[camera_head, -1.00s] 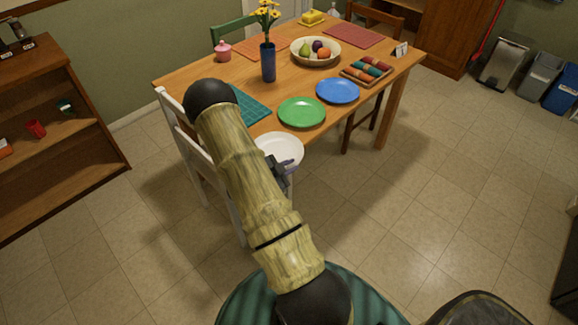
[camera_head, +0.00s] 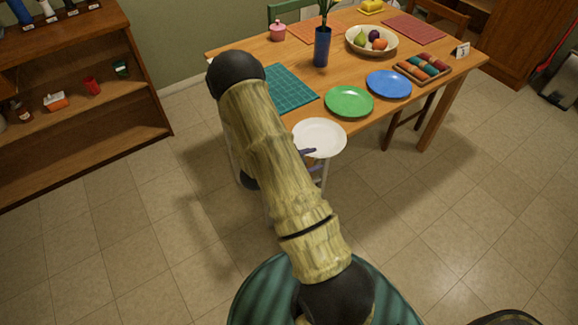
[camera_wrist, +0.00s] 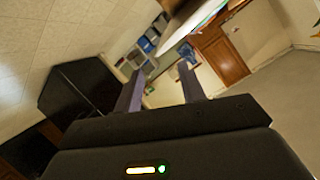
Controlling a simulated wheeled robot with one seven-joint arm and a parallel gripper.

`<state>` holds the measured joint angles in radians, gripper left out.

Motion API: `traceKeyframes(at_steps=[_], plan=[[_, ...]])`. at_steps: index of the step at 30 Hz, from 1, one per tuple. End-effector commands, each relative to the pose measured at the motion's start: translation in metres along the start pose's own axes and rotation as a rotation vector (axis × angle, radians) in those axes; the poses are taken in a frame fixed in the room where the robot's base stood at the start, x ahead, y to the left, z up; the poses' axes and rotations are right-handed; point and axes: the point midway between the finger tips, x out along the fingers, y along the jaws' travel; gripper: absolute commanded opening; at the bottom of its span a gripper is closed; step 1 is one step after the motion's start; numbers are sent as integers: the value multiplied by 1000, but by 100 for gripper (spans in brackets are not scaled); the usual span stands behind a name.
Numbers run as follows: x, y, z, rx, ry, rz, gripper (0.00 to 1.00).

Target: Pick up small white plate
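The small white plate (camera_head: 322,134) is at the near edge of the wooden table, in front of the green plate, and appears to overhang the edge. My gripper (camera_head: 307,152) is at the plate's near-left rim; my arm hides most of it, and one purple finger shows against the plate. In the wrist view the two fingers of my gripper (camera_wrist: 162,68) are apart with a gap between them. The white plate (camera_wrist: 188,30) shows there nearly edge-on, just past the fingertips. I cannot tell whether a finger touches it.
The wooden table (camera_head: 285,58) also holds a green plate (camera_head: 349,101), a blue plate (camera_head: 389,84), a teal mat (camera_head: 280,88), a blue vase (camera_head: 322,47) and a fruit bowl (camera_head: 352,47). A white chair is partly hidden below the plate.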

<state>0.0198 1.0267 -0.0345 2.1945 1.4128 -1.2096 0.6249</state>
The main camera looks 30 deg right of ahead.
Motion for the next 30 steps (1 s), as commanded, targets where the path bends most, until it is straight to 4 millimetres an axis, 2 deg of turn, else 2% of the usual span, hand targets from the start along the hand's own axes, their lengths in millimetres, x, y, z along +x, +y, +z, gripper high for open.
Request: traceKeyframes(at_steps=[1, 9, 15, 25, 27, 30], plan=[[-12, -1, 1, -1, -3, -4, 40], [-63, 0, -1, 2, 0, 2, 40], [-89, 1, -1, 2, 2, 5, 40], [-96, 1, 0, 0, 1, 3, 40], [-96, 1, 0, 0, -2, 3, 30], [-96, -4, 2, -6, -35, -4, 30]])
